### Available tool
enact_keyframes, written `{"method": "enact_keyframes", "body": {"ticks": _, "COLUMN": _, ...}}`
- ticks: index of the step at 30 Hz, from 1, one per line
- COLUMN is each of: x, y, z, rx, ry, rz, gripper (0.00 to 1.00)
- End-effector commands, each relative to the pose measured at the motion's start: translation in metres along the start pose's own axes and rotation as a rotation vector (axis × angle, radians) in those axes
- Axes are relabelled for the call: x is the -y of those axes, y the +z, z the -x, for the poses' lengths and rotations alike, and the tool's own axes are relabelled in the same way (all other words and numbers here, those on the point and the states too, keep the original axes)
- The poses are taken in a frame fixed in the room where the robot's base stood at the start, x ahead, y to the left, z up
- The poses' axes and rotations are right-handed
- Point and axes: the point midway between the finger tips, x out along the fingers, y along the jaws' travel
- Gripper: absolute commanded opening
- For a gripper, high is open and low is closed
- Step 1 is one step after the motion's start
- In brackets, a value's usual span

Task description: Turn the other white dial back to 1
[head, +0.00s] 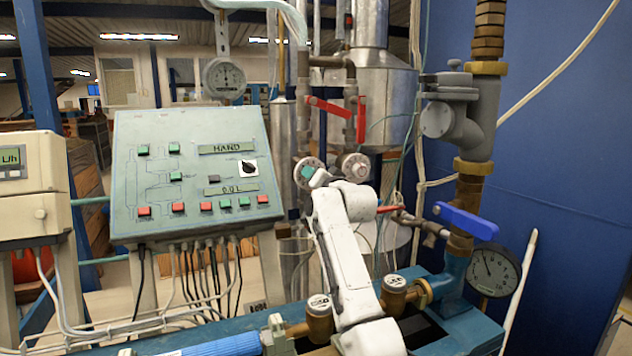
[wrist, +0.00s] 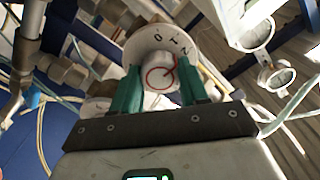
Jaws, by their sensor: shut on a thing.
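Two white dials sit side by side on the pipes in the head view, a left dial (head: 304,168) and a right dial (head: 356,167). My gripper (head: 316,177) is at the left dial and partly covers it. In the wrist view, the green fingers of my gripper (wrist: 157,80) are shut on the raised knob of this dial (wrist: 150,42), one on each side. The knob has a red ring and a red line on its face. Digits show on the dial rim, among them 0, 1 and 2. The other dial is partly hidden behind a finger in the wrist view.
A green control panel (head: 190,190) stands left of my arm. Red-handled valves (head: 328,107) lie just above the dials. A blue valve lever (head: 466,220) and a round gauge (head: 494,270) are at the right. Pipes crowd the space around the dials.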

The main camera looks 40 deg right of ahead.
Motion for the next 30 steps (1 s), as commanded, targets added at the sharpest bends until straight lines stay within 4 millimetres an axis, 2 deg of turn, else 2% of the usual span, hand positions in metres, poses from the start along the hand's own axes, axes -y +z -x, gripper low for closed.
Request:
{"method": "enact_keyframes", "body": {"ticks": 12, "x": -0.0022, "y": 0.0042, "z": -0.0003, "rx": 0.007, "ry": 0.002, "rz": 0.261, "gripper": 0.13}}
{"method": "enact_keyframes", "body": {"ticks": 30, "x": -0.0022, "y": 0.0049, "z": -0.0004, "rx": 0.009, "ry": 0.003, "rz": 0.331, "gripper": 0.13}}
